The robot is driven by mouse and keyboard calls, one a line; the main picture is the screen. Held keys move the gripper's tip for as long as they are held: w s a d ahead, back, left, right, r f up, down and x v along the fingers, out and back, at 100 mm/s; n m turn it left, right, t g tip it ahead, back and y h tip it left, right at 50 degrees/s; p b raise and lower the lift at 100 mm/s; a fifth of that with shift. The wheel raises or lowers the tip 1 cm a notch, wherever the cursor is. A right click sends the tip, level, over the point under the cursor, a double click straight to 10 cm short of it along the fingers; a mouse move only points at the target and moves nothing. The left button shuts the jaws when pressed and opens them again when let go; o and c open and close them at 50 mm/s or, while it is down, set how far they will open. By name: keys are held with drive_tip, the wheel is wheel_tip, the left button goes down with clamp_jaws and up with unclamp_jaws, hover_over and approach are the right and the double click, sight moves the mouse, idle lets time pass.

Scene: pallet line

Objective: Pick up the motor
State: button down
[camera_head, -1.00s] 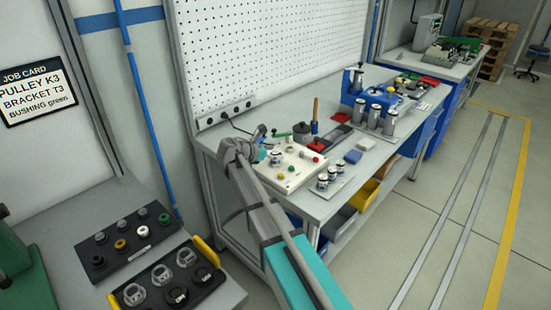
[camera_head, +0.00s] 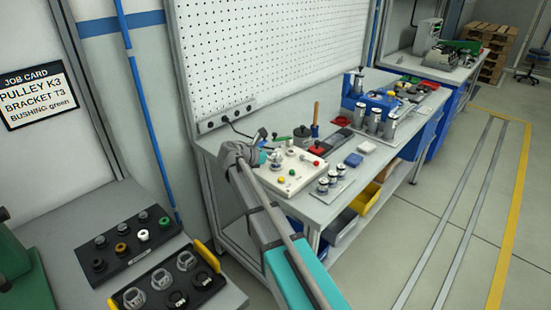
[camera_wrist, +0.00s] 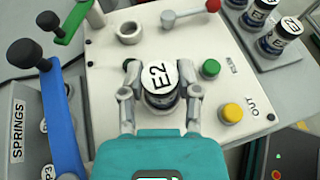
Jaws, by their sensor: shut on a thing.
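The motor (camera_wrist: 160,78) is a short cylinder with a white top marked E2 and a dark lower body, in the middle of the wrist view. It is upright at the white fixture panel (camera_wrist: 105,75); whether it touches the panel is hidden. My gripper (camera_wrist: 160,103) has one finger on each side of it and is shut on it. In the head view my gripper end (camera_head: 262,157) is at the left side of the fixture panel (camera_head: 290,185), with the fingers too small to make out.
The panel carries a green button (camera_wrist: 210,69), a yellow button (camera_wrist: 231,113), a ring socket (camera_wrist: 129,33) and a red-knobbed lever (camera_wrist: 190,16). Similar labelled cylinders (camera_wrist: 284,36) stand at upper right. A blue lever (camera_wrist: 60,115) rises close on the left, beside the SPRINGS bin (camera_wrist: 18,135).

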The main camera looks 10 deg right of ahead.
drive_tip(key=shift+r, duration=0.2)
wheel_tip(320, 180, up, 2)
drive_tip(key=shift+r+p, duration=0.1)
drive_tip(key=shift+p, duration=1.1)
drive_tip(key=s+d+r+p, duration=0.8)
drive_tip(key=s+r+p, duration=0.2)
drive_tip(key=s, duration=0.1)
drive_tip(key=shift+s+r, duration=0.2)
drive_tip(key=shift+s, duration=0.1)
drive_tip(key=shift+s, duration=0.1)
